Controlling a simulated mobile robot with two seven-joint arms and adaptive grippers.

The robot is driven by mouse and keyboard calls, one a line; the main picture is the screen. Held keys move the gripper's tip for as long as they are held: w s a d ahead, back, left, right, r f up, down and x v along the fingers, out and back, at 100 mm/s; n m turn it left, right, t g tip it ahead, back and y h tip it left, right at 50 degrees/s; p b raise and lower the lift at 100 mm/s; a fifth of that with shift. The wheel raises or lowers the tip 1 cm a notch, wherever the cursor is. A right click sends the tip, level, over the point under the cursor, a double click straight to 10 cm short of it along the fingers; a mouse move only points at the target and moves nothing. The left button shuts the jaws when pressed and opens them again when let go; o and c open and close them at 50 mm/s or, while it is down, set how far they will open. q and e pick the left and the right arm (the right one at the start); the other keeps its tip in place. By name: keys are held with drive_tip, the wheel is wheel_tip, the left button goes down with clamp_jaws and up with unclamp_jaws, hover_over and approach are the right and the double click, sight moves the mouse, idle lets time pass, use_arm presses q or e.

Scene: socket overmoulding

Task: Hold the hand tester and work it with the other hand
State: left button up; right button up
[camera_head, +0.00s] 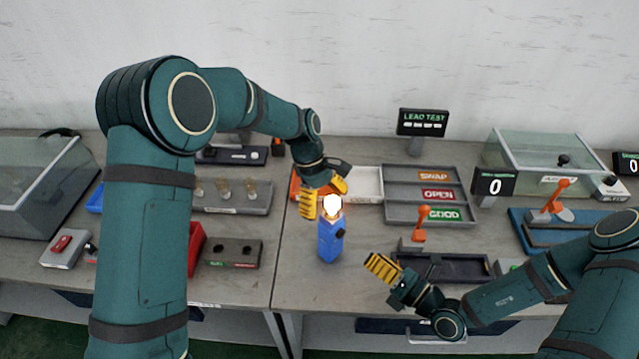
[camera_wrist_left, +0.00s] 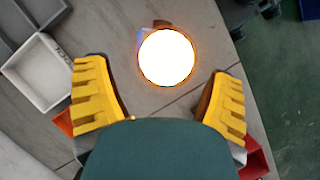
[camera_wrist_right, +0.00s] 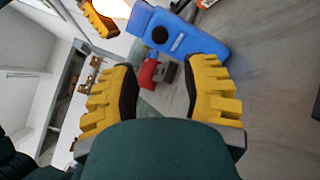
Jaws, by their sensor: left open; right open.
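The hand tester is a blue block (camera_head: 330,240) with a glowing white lamp (camera_head: 332,205) on top, and it appears to stand upright at the middle of the bench. My left gripper (camera_head: 324,196) is open, close above the tester. In the left wrist view the lamp (camera_wrist_left: 166,57) glows ahead of the spread fingers, not between them, and hides most of the blue body. My right gripper (camera_head: 384,268) is open and empty, right of and nearer than the tester. In the right wrist view the blue body (camera_wrist_right: 185,35), with a dark round button (camera_wrist_right: 177,43), lies beyond the fingertips.
A grey tray stack (camera_head: 420,194) labelled SWAP, OPEN and GOOD lies behind right, beside a white tray (camera_head: 368,184). An orange-lever fixture (camera_head: 421,228) and a dark tray (camera_head: 445,268) stand near my right gripper. A red bin (camera_head: 196,247) is left. Bare bench lies around the tester.

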sight(331, 236)
use_arm(q)
drive_tip(key=shift+x, duration=1.45)
drive_tip(key=c, duration=1.4)
use_arm(e)
clamp_jaws()
